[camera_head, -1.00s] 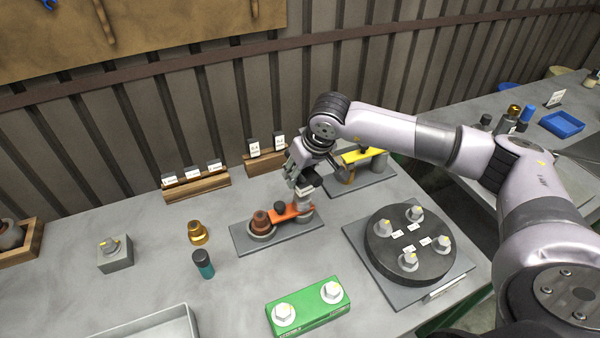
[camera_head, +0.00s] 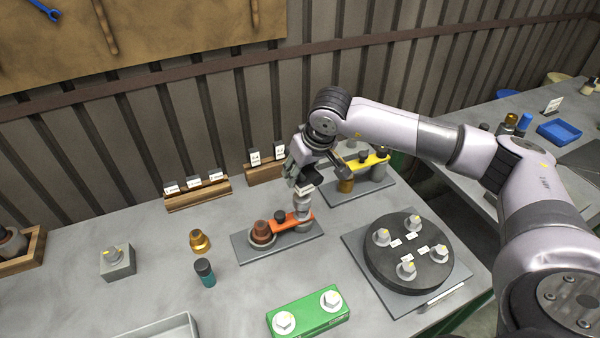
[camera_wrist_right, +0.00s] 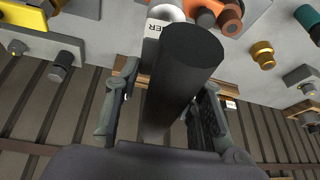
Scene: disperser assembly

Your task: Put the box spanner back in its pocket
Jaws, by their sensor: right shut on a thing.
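The box spanner (camera_wrist_right: 180,75) is a dark grey cylinder between the fingers of my right gripper (camera_head: 300,178). In the right wrist view its near end faces the camera, and the gripper (camera_wrist_right: 160,112) is shut on it. In the head view a short grey length shows below the fingers. A pale round holder (camera_wrist_right: 166,11), with a partly hidden label (camera_wrist_right: 154,27) ending in "ER", lies just beyond the spanner. It stands at the right end of the plate with the orange arm (camera_head: 291,219). My left gripper is not in view.
A brown knob (camera_head: 261,231) stands at the plate's left end. The yellow-arm fixture (camera_head: 372,162) stands close behind right. A round black plate (camera_head: 410,262) with several bolts is at front right, a green block (camera_head: 308,312) in front. Brass and teal parts stand left.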

